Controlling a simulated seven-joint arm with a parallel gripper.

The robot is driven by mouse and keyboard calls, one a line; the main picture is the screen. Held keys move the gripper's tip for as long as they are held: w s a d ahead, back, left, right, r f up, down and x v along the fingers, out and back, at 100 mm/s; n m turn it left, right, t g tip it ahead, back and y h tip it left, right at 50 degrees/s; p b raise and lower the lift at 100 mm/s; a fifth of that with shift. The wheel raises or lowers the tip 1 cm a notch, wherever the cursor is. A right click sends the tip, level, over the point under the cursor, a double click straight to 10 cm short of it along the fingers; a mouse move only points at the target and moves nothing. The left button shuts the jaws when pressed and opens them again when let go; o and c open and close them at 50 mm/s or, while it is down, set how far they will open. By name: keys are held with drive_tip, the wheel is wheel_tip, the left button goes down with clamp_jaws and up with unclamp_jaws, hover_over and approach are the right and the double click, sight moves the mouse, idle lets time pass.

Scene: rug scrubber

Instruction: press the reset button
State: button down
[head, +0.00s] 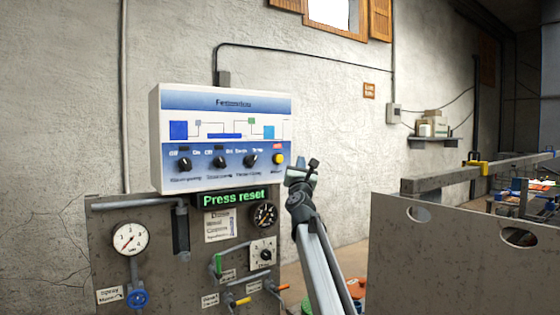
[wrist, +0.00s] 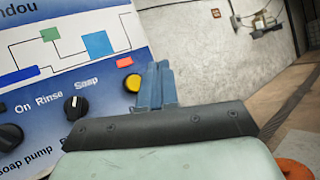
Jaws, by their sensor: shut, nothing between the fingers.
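The yellow round reset button (head: 278,158) sits at the lower right of the white and blue control panel (head: 222,103), under a small red label. In the wrist view the button (wrist: 132,83) is just left of my fingertips, partly beside the blue fingers. My gripper (head: 291,176) is shut and empty, just below and right of the button in the head view. In the wrist view its fingers (wrist: 158,70) are together. I cannot tell the exact gap in depth, and no contact is visible.
A green display (head: 234,199) below the panel reads "Press reset". Black knobs (head: 250,160) stand left of the button. Gauges, a blue valve (head: 138,298) and pipes are on the lower board. A grey machine wall (head: 460,260) stands at right.

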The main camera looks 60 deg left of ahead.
sight(282, 161)
drive_tip(key=shift+a, duration=0.2)
drive_tip(key=shift+a, duration=4.25)
drive_tip(key=shift+a, duration=0.15)
drive_tip(key=shift+a, duration=0.25)
drive_tip(key=shift+a, duration=0.5)
drive_tip(key=shift+d, duration=0.9)
drive_tip(key=shift+d, duration=2.5)
